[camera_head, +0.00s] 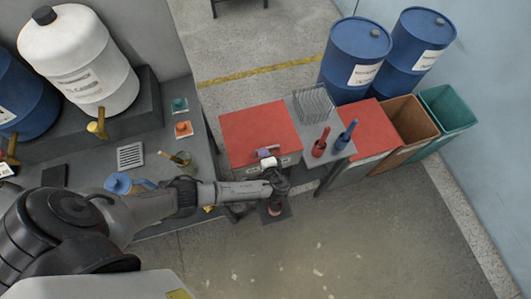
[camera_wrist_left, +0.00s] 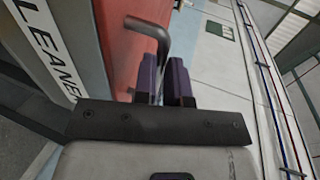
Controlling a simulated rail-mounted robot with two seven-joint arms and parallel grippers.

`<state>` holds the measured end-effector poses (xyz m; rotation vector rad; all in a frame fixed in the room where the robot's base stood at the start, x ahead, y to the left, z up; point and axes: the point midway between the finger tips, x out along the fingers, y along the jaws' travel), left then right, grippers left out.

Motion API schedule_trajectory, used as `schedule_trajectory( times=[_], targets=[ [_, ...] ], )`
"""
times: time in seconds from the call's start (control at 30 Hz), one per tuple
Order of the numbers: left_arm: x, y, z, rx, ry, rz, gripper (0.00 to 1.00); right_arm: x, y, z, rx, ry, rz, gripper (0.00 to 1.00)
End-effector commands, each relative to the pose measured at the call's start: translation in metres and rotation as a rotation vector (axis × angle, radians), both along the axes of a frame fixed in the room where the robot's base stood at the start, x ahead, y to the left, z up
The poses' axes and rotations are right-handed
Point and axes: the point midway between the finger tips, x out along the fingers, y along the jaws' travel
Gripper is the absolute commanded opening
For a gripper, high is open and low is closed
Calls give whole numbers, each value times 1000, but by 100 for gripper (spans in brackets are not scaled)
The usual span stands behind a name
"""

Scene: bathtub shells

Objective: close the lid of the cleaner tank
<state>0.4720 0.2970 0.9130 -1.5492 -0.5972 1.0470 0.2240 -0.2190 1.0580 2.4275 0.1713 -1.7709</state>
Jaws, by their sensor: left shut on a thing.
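The cleaner tank (camera_head: 285,162) stands at the centre of the head view with its red lid (camera_head: 255,125) lying across its top. Whether a small gap is left under the lid cannot be told. In the left wrist view the red lid (camera_wrist_left: 118,40) shows beside the white CLEANER lettering panel (camera_wrist_left: 40,40), with a dark bent handle (camera_wrist_left: 152,30) on it. My left gripper (camera_head: 264,153) is at the lid's front edge. Its purple fingers (camera_wrist_left: 162,82) are shut on the handle, hiding its lower part. My right gripper is in neither view.
A grey stand (camera_head: 341,149) with a wire basket (camera_head: 314,103) and red and blue bottles is right of the tank. Another red-topped box (camera_head: 371,131), open bins (camera_head: 448,108) and blue drums (camera_head: 355,52) lie beyond. Open floor (camera_head: 370,230) is in front.

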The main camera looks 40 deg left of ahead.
Motion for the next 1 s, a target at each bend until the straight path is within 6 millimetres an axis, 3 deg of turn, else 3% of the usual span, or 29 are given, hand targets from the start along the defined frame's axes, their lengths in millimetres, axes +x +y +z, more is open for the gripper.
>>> schedule_trajectory(
  times=[0.03,0.33,0.37,0.63,1.0],
  targets=[
    [-4,4,-11,-11,17,3,0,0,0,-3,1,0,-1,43],
    [-6,5,-14,-11,22,2,0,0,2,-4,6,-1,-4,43],
    [-7,4,-14,-11,22,2,14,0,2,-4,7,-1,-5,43],
    [-6,3,-12,-9,20,3,38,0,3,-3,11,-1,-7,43],
    [-4,1,-8,-9,14,1,38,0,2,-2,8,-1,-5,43]
  ],
)
